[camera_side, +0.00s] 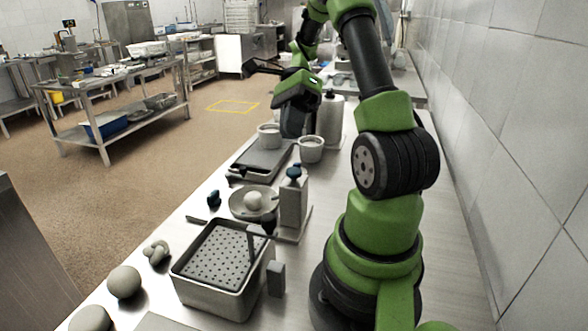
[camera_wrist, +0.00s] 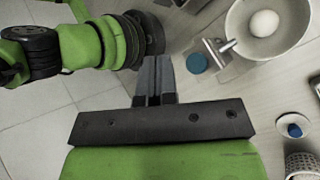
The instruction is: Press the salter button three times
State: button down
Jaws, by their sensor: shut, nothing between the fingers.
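The salter (camera_side: 293,205) is a grey upright block with a dark blue button (camera_side: 294,173) on top, in the middle of the counter in the side view. In the wrist view a round blue button (camera_wrist: 196,63) shows right of my fingertips. My gripper (camera_wrist: 154,68) is shut and empty in the wrist view. Its fingertips are apart from the button, to its left in that picture. In the side view my gripper hangs above the counter behind the salter; its fingertips are hard to make out. A bowl (camera_wrist: 240,45) with a white ball (camera_wrist: 264,23) stands beside the salter.
A metal container with a perforated basket (camera_side: 213,253) stands in front of the salter. Two white cups (camera_side: 311,150) (camera_side: 269,136) and a dark tray (camera_side: 262,160) stand behind. Round pale balls (camera_side: 124,282) lie at the front left. A tiled wall runs along the right.

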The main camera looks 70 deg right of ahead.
aim_at(292, 169)
notch_tip(292, 169, up, 4)
jog(key=shift+f, duration=0.1)
dwell(0.4)
jog(key=shift+f, duration=0.1)
jog(key=shift+f, duration=4.35)
jog(key=shift+f, duration=0.4)
